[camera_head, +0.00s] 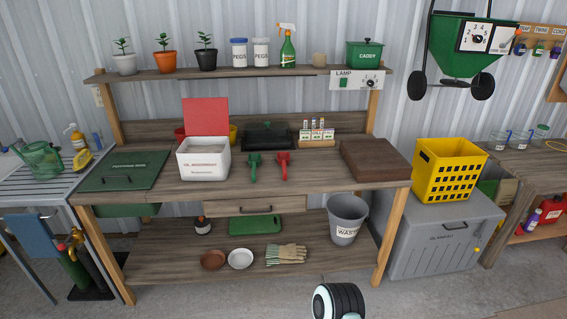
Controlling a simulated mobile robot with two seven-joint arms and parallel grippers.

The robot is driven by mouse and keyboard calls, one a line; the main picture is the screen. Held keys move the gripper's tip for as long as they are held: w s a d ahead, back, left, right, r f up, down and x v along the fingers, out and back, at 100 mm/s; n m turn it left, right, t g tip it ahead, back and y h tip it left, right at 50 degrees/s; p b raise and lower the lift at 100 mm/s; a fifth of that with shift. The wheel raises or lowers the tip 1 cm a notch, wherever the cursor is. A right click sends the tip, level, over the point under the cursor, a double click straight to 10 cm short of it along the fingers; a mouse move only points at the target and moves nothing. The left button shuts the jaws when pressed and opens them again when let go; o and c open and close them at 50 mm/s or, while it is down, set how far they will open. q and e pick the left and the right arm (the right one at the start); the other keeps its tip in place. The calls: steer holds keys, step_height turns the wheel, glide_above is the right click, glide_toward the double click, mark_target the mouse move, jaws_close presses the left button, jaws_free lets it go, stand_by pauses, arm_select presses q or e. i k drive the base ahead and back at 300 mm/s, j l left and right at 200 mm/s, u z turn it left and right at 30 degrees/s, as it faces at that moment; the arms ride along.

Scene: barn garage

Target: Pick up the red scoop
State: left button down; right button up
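The red scoop (283,160) lies on the wooden potting bench (315,178), near the middle of its top. A green scoop (254,162) of similar shape lies just to its left, apart from it. The red scoop is in plain sight with nothing on top of it. Neither of my grippers shows in the head view.
A white box (204,162) with a raised red lid stands left of the scoops. The bench front by the scoops is clear.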

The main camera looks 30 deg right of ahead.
mark_target(284, 166)
steer(key=i+l+u, duration=0.15)
steer(key=l, duration=0.55)
steer(key=i+l+u, duration=0.15)
steer(key=l, duration=0.55)
steer(key=l+u, duration=0.15)
steer(key=l, duration=0.55)
